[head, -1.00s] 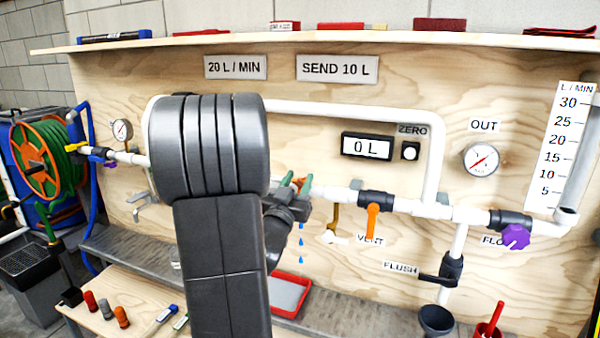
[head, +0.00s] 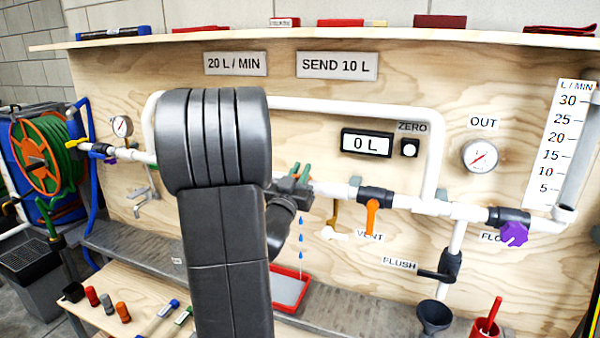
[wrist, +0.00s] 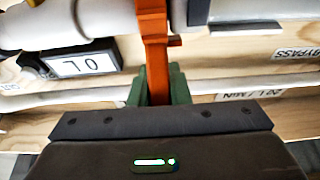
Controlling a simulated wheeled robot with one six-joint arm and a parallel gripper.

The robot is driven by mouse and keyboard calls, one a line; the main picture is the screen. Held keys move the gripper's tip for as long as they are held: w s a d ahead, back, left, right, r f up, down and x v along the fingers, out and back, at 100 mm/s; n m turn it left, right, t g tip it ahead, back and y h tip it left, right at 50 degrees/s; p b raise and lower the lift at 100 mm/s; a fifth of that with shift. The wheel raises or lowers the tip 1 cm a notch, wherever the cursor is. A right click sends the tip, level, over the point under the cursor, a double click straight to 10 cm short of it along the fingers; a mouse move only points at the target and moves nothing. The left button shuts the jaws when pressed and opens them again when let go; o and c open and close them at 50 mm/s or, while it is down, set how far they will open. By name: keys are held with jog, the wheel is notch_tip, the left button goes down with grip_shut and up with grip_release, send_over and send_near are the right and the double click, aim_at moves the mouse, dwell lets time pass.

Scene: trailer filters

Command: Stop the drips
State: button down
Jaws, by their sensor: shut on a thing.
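My gripper (wrist: 162,88) has green fingers shut around an orange valve handle (wrist: 154,40) in the wrist view. In the head view the gripper (head: 301,174) is at the white pipe, and my arm hides most of the valve there. Blue drips (head: 301,239) hang in a line below the pipe near the gripper. A red-rimmed tray (head: 303,273) sits on the ledge beneath them. The counter display (head: 367,143) reads 0 L. The wrist view shows the display (wrist: 82,66) upside down.
To the right are the orange VENT handle (head: 371,216), a black FLUSH valve (head: 451,268), a purple knob (head: 514,234) and the OUT gauge (head: 480,156). A hose reel (head: 42,152) stands at left. Coloured plugs (head: 107,303) and tools lie on the low front bench.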

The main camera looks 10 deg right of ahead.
jog(key=shift+w+d+r+g+y+p, duration=0.15)
jog(key=shift+r+g+p, duration=0.15)
jog(key=shift+p, duration=0.25)
jog(key=shift+w+d+r+g+y+p, duration=0.1)
jog(key=shift+r+g+y+p, duration=0.15)
jog(key=shift+p, duration=0.3)
jog(key=p, duration=0.1)
jog(key=g+p, duration=0.1)
jog(key=p, duration=0.1)
jog(key=shift+w+d+r+y, duration=0.15)
jog(key=shift+w+r+y, duration=0.05)
jog(key=shift+w+y, duration=0.2)
jog(key=g+p, duration=0.1)
jog(key=p, duration=0.2)
jog(key=shift+w+d+y, duration=0.2)
jog(key=shift+y, duration=0.1)
jog(key=shift+w+d+f+g+p, duration=0.15)
jog(key=shift+g+p, duration=0.3)
jog(key=shift+p, duration=0.3)
jog(key=c, duration=1.4)
grip_release()
jog(key=shift+f, duration=0.1)
jog(key=shift+o, duration=0.2)
jog(key=b+v, duration=0.1)
jog(key=v, duration=1.3)
jog(key=shift+b, duration=0.3)
